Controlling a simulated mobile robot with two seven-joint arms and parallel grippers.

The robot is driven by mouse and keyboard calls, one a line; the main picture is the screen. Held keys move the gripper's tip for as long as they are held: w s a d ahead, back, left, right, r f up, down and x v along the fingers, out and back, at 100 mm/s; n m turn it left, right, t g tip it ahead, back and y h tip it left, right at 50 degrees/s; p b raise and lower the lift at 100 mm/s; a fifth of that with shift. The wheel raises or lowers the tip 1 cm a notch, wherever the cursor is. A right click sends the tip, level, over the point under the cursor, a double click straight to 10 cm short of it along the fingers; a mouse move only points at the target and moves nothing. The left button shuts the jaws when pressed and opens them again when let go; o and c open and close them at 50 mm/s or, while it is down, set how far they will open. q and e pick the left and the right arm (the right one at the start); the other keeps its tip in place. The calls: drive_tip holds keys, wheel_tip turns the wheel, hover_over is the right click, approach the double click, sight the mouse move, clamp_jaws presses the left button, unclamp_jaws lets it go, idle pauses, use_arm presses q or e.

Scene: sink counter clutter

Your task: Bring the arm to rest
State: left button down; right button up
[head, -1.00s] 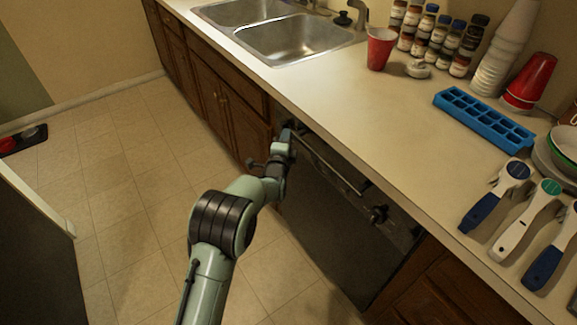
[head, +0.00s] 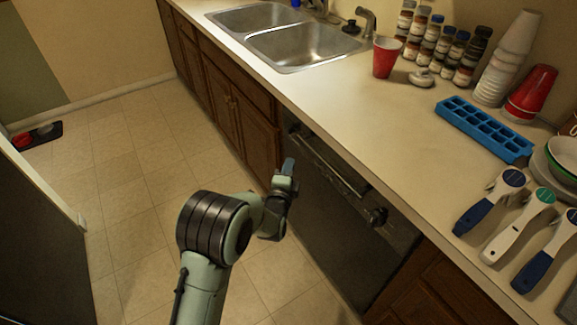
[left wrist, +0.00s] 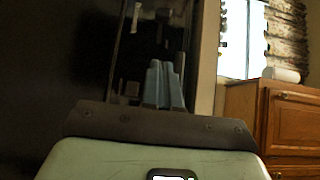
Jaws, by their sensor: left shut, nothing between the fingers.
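My left arm comes in from the bottom of the head view, bent at the elbow. My left gripper (head: 288,167) is in front of the dishwasher (head: 335,215), below the counter edge, with its bluish fingers pointing up. In the left wrist view the fingers (left wrist: 165,85) are closed together with nothing between them. My right gripper is not in either view.
The sink (head: 305,42) is farther back.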

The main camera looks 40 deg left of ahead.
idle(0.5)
